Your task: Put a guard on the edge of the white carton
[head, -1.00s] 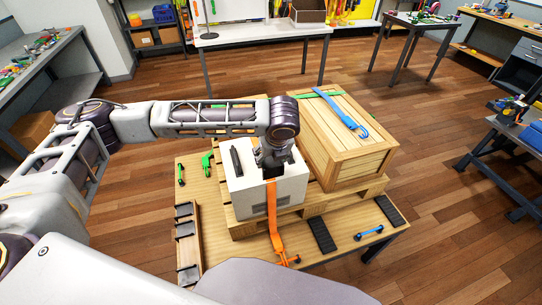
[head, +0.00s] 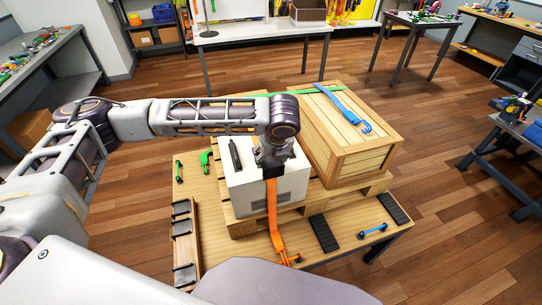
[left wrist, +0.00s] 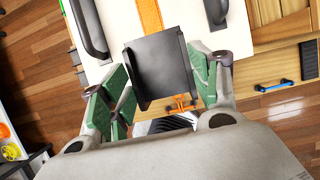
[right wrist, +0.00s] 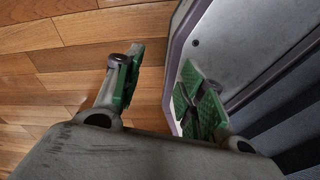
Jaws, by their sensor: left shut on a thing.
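The white carton (head: 236,191) stands on a pallet on the table, with an orange strap (head: 273,225) hanging down its front. In the left wrist view the strap (left wrist: 150,16) crosses the carton top (left wrist: 118,20) between two black handles. My left gripper (head: 272,170) is over the carton's front top edge. In the left wrist view its green-padded fingers (left wrist: 162,85) are shut on a dark edge guard (left wrist: 160,66), by the strap. Whether the guard touches the carton is hard to tell. My right gripper (right wrist: 160,88) is open and empty, away from the carton.
A wooden crate (head: 345,140) with a blue strap (head: 340,105) stands right of the carton. A wooden rack with dark guards (head: 182,228) lies at the table's left. Black strips (head: 323,234) and a blue ratchet (head: 372,230) lie at the front right; green ratchets (head: 178,172) at the left.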

